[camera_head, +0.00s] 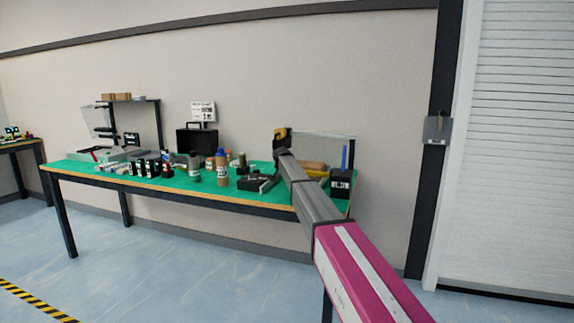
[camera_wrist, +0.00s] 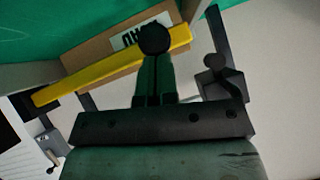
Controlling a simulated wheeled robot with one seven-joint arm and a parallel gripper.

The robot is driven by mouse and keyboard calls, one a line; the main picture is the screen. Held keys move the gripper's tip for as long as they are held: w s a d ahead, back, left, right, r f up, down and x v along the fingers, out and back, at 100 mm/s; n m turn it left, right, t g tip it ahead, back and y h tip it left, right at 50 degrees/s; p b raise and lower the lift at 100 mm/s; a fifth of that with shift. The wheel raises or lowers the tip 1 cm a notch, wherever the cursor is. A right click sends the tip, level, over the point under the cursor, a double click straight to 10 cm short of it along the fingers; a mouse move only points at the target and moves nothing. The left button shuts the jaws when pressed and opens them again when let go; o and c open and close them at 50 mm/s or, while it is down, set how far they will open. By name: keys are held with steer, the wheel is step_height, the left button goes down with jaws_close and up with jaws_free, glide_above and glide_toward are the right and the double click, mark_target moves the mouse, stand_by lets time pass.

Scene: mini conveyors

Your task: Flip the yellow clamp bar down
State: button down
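The yellow clamp bar (camera_wrist: 85,78) runs slanted across the upper part of the wrist view, in front of a brown cardboard box (camera_wrist: 110,40) with a white label. In the head view the yellow bar (camera_head: 316,173) shows small and partly covered at the table's right end. My gripper (camera_wrist: 154,48) has its green fingers close together and looks shut. A dark round end at the fingertips overlaps the bar in the wrist view; I cannot tell whether it touches it. In the head view the fingers are hard to make out.
The green table (camera_head: 110,177) carries several bottles, cans and a black case (camera_head: 197,140) to the left. A blue upright (camera_head: 344,157) and a black box (camera_head: 341,183) stand at the right end. The wrist view shows a dark knobbed part (camera_wrist: 215,75) right of the fingers.

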steer(key=shift+a+f, duration=0.1)
steer(key=shift+f, duration=0.4)
steer(key=shift+f, duration=0.1)
steer(key=shift+r, duration=0.45)
steer(key=w+r+v, duration=0.1)
steer(key=r+v, duration=0.1)
steer(key=v, duration=1.1)
steer(key=shift+w, duration=0.3)
